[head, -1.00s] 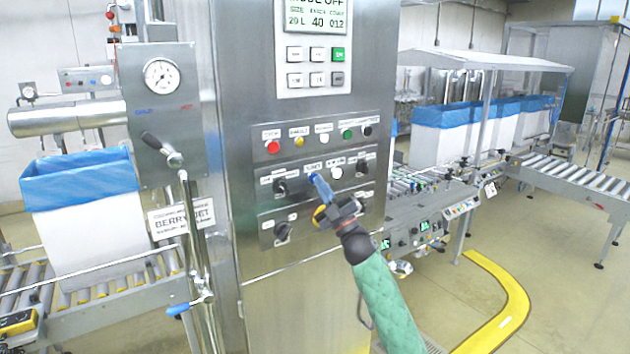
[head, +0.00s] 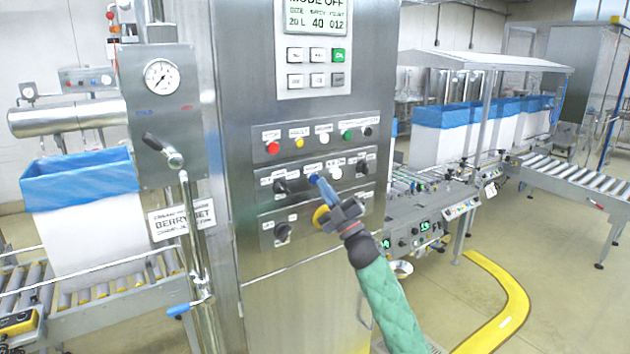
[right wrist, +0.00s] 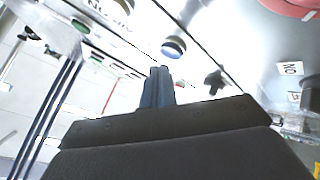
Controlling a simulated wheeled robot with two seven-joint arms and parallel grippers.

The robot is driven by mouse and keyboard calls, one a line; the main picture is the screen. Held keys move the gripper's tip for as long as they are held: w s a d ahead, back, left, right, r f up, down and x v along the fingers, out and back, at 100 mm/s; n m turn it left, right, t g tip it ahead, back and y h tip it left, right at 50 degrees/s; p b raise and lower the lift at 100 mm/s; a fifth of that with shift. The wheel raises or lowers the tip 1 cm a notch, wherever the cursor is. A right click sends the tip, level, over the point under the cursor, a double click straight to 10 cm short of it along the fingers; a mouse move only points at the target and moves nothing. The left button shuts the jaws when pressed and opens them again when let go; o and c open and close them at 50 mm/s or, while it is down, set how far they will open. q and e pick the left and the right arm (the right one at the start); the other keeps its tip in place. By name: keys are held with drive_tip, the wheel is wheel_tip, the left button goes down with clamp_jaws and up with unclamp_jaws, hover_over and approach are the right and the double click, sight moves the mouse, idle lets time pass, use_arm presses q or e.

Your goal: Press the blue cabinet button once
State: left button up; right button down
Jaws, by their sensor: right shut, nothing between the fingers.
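The blue cabinet button (head: 314,177) sits in the middle row of the steel cabinet's front panel, under a small white label. In the right wrist view the blue button (right wrist: 173,47) shows just above and to the right of my fingertips. My right gripper (head: 324,189) is shut and empty, its blue-grey fingers pointing at the panel close below and right of the button. In the right wrist view the gripper (right wrist: 159,76) shows a small gap in the picture between its fingertips and the button. Actual contact cannot be made out. My left gripper is not in view.
A white button (head: 335,173) and black knobs (head: 280,186) flank the blue button. A red button (head: 272,147) and others form the row above. A yellow-ringed part (head: 321,215) lies beside my gripper. A metal lever post (head: 192,235) stands left of the cabinet.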

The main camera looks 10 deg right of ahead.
drive_tip(key=shift+s+d+p, duration=0.1)
drive_tip(key=shift+s+d, duration=0.2)
drive_tip(key=shift+s, duration=0.5)
drive_tip(key=shift+s+d+p, duration=0.15)
drive_tip(key=shift+s+d, duration=0.1)
drive_tip(key=shift+s, duration=0.5)
drive_tip(key=shift+s+d+p, duration=0.1)
drive_tip(key=shift+s+d, duration=0.2)
drive_tip(key=shift+s, duration=0.5)
